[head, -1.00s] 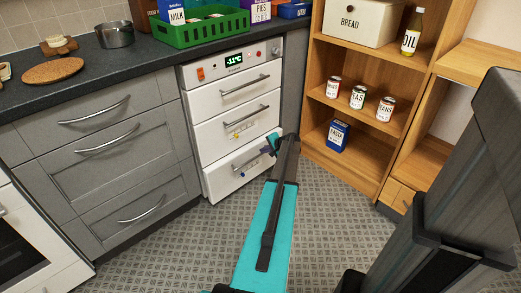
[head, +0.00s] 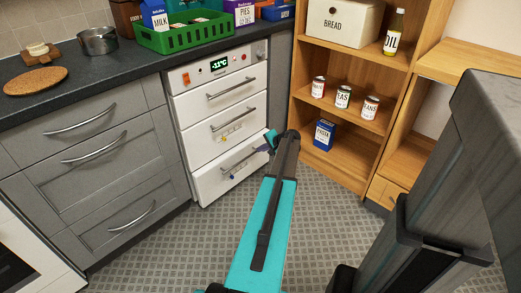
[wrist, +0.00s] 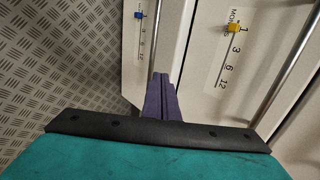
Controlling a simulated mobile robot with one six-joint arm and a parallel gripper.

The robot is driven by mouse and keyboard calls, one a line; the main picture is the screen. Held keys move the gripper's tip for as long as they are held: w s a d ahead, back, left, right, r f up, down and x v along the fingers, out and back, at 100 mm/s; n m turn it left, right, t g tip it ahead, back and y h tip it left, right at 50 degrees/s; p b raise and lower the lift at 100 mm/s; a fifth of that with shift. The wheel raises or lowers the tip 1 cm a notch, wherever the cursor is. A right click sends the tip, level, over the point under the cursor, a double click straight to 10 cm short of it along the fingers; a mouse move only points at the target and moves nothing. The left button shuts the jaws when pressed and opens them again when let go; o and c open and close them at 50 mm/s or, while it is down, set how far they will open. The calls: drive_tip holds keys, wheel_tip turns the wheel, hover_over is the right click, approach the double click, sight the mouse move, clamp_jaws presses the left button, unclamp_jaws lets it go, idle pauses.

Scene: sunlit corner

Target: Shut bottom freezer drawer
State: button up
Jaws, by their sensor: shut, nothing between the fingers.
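The white freezer (head: 215,140) has three stacked drawers with bar handles. The bottom drawer (head: 214,187) looks flush or nearly flush with the drawers above; I cannot tell whether a small gap is left. Its front also shows in the wrist view (wrist: 140,75), with a blue slider on a month scale. The middle drawer (wrist: 222,60) is to the right there, with a yellow slider. My gripper (head: 263,148) is at the right end of the bottom drawer, its purple fingers (wrist: 160,80) shut and empty. The fingertips are close to the drawer front; contact is unclear.
Grey cabinets (head: 85,150) stand left of the freezer under a dark counter (head: 60,102). A wooden shelf (head: 340,160) with cans and a blue box stands to the right. The patterned floor (head: 160,245) in front of the freezer is clear.

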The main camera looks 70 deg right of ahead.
drive_tip(key=o, duration=0.3)
drive_tip(key=shift+o, duration=0.6)
drive_tip(key=shift+w+a+f, duration=0.1)
drive_tip(key=shift+w+a, duration=0.15)
drive_tip(key=w+a+f+n+g+y, duration=0.1)
drive_tip(key=w+a+f+n+y, duration=0.15)
drive_tip(key=w+a+f, duration=0.65)
drive_tip(key=w+a+f+n+g+y, duration=0.1)
drive_tip(key=w+a+n, duration=0.25)
drive_tip(key=a, duration=1.25)
drive_tip(key=w+a+f+n+g+y, duration=0.2)
drive_tip(key=w+a+f, duration=0.2)
drive_tip(key=w+a, duration=0.55)
drive_tip(key=s+a+f+n+g+y, duration=0.1)
drive_tip(key=s+a+f+n+g, duration=0.15)
drive_tip(key=a, duration=0.95)
drive_tip(key=s+a+f+n+g, duration=0.1)
drive_tip(key=s+a+f+n, duration=0.15)
drive_tip(key=a, duration=0.85)
drive_tip(key=s+a+f+n+g+y, duration=0.15)
drive_tip(key=s+a, duration=0.25)
drive_tip(key=a, duration=0.8)
drive_tip(key=s+a+f+n+g+h, duration=0.1)
drive_tip(key=s+a+n+g+h, duration=0.3)
drive_tip(key=s+a+n, duration=0.4)
drive_tip(key=s+a, duration=0.5)
drive_tip(key=s, duration=0.3)
drive_tip(key=shift+s+f+g, duration=0.15)
drive_tip(key=shift+s+g, duration=0.1)
drive_tip(key=shift+g, duration=0.05)
